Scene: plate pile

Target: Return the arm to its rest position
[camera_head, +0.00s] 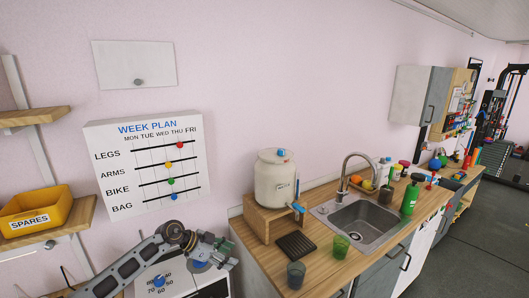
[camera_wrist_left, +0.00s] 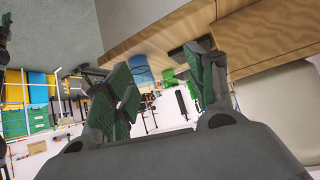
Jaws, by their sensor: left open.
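My left arm (camera_head: 130,268) comes in from the lower left of the head view. My left gripper (camera_head: 222,250) is at its end, in front of the white appliance and left of the wooden counter. In the left wrist view my left gripper (camera_wrist_left: 162,90) has its two green-padded fingers spread apart, with nothing between them. It is open and empty. My right gripper is not in the head view.
The wooden counter (camera_head: 322,262) holds a white dispenser (camera_head: 277,180) on a stand, a dark ribbed mat (camera_head: 295,245), a blue cup (camera_head: 296,275), a green cup (camera_head: 340,246) and a sink (camera_head: 358,222). A yellow bin (camera_head: 35,209) sits on a left shelf.

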